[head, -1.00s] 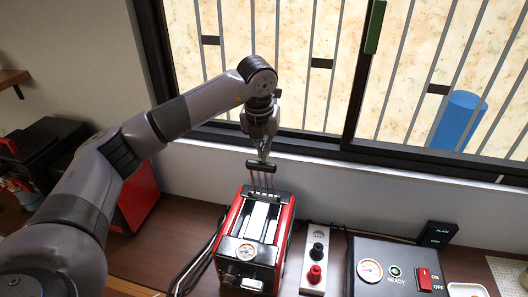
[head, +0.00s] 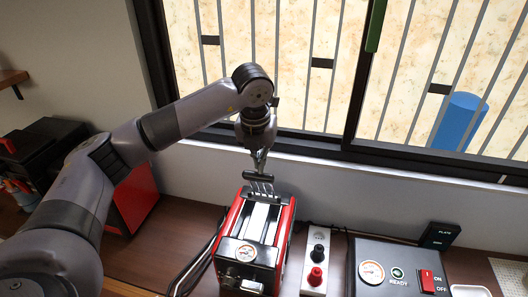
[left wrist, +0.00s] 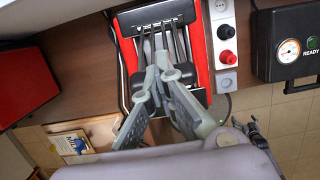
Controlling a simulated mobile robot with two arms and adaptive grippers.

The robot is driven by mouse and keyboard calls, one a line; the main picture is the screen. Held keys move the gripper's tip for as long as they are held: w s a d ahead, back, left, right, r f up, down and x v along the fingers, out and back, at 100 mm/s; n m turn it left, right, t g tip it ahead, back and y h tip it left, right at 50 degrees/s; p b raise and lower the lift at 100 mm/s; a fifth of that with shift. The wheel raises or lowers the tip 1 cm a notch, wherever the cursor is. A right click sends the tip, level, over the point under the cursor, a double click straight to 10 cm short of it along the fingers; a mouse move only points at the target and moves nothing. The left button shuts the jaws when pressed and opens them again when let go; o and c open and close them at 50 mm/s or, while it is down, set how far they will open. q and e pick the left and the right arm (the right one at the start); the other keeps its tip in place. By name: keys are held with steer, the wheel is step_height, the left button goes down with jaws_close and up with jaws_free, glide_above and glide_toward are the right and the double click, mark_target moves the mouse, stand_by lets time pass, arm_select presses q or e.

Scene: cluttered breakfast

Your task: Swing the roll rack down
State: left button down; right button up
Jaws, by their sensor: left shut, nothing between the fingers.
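The roll rack (head: 258,176) is a dark crossbar on several thin rods, standing tilted up from the back of the red toaster (head: 287,219). My left gripper (head: 260,164) is at the bar from behind and above, shut, with nothing held between its fingers. In the left wrist view the fingertips (left wrist: 160,64) overlap the dark bar of the rack (left wrist: 186,73), and the rods run up the picture from it. They look in contact or very close. The fingers hide part of the bar. My right gripper (left wrist: 255,134) seems to show low at the right, its jaws too small to read.
A power strip (head: 314,262) with black and red knobs stands close right of the toaster. A dark control box (head: 405,258) with a gauge is further right. The window wall (head: 330,174) is close behind. A red-and-black appliance (head: 137,199) stands left.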

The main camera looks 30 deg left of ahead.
mark_target(256, 178)
arm_select(q)
steer(key=shift+s+d+f+b, duration=0.15)
steer(key=shift+s+f+b, duration=0.2)
steer(key=shift+s+f, duration=0.25)
steer(key=shift+s+d+f+b, duration=0.1)
steer(key=shift+s+f+b, duration=0.3)
steer(key=shift+s, duration=0.35)
steer(key=shift+s+d+f+b, duration=0.25)
steer(key=shift+s+f+b, duration=0.75)
steer(key=shift+b, duration=0.1)
steer(key=shift+w, duration=0.1)
steer(key=shift+d+r, duration=0.1)
